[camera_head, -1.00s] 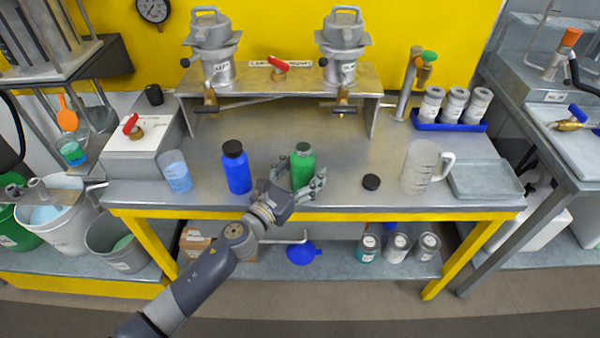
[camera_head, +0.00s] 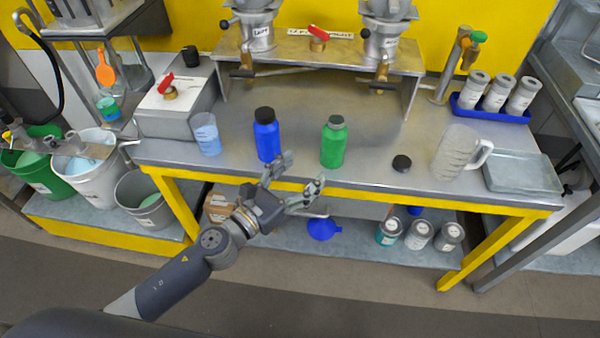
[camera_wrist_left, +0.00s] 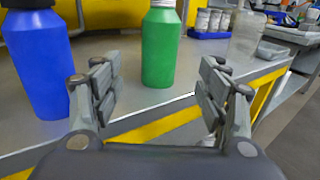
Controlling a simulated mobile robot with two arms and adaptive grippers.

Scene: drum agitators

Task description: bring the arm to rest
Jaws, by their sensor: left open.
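My left gripper (camera_head: 296,180) is open and empty, in front of the table's front edge. In the left wrist view its two fingers (camera_wrist_left: 160,100) are spread wide with nothing between them. A green bottle (camera_head: 334,144) stands upright on the table beyond the fingers, apart from them; it also shows in the left wrist view (camera_wrist_left: 160,48). A blue bottle (camera_head: 267,138) with a black cap stands to its left and also shows in the left wrist view (camera_wrist_left: 38,62). My right gripper is not in view.
A black lid (camera_head: 402,163), a clear pitcher (camera_head: 456,153) and a metal tray (camera_head: 522,174) are on the table (camera_head: 300,92) to the right. A beaker (camera_head: 206,134) stands left. A blue funnel (camera_head: 322,229) and several jars are on the lower shelf. Buckets (camera_head: 90,158) stand at the left.

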